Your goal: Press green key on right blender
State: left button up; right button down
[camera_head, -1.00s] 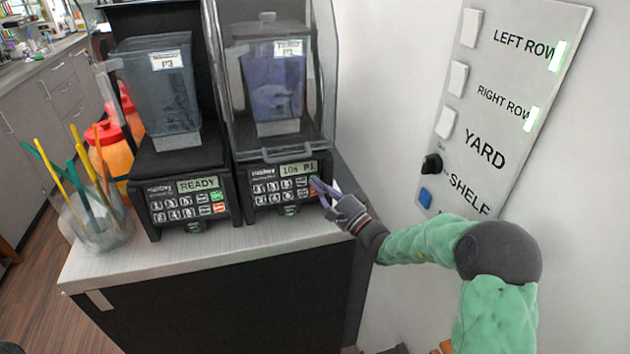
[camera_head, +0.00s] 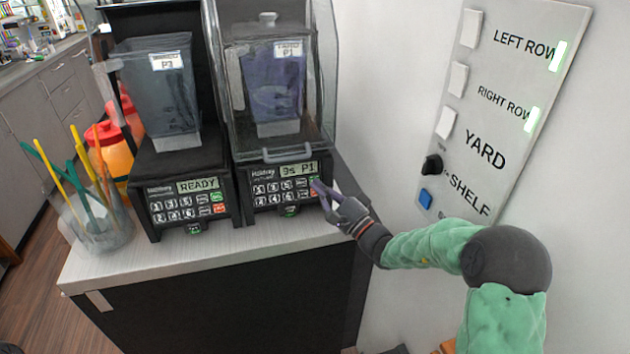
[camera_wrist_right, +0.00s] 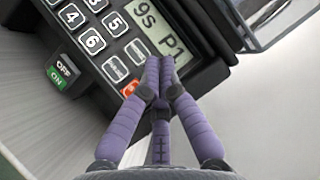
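The right blender (camera_head: 275,150) stands on the counter with its clear cover down over a bluish jug (camera_head: 272,88). Its display (camera_head: 298,170) reads 9s P1; the wrist view shows the same on the display (camera_wrist_right: 158,30). The green key (camera_head: 314,182) shows partly at the panel's right, above the red key. My right gripper (camera_head: 321,187) is at this corner of the keypad. In the wrist view its purple fingers (camera_wrist_right: 160,66) are together and empty, just below the display. They hide the green key there; the red key (camera_wrist_right: 129,89) shows beside them. Contact cannot be told. My left gripper is not in view.
The left blender (camera_head: 178,150) shows READY. A clear container (camera_head: 105,232) with coloured sticks stands at the counter's left, near red-capped orange bottles (camera_head: 108,150). A wall panel (camera_head: 505,110) with switches is at the right. The counter's front strip (camera_head: 235,243) is clear.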

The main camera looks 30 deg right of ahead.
jog(key=s, duration=0.1)
jog(key=s+r, duration=0.1)
jog(key=s, duration=0.1)
jog(key=s+a, duration=0.1)
jog(key=shift+s+r+p, duration=0.3)
jog(key=shift+s+p, duration=0.05)
dwell(0.9)
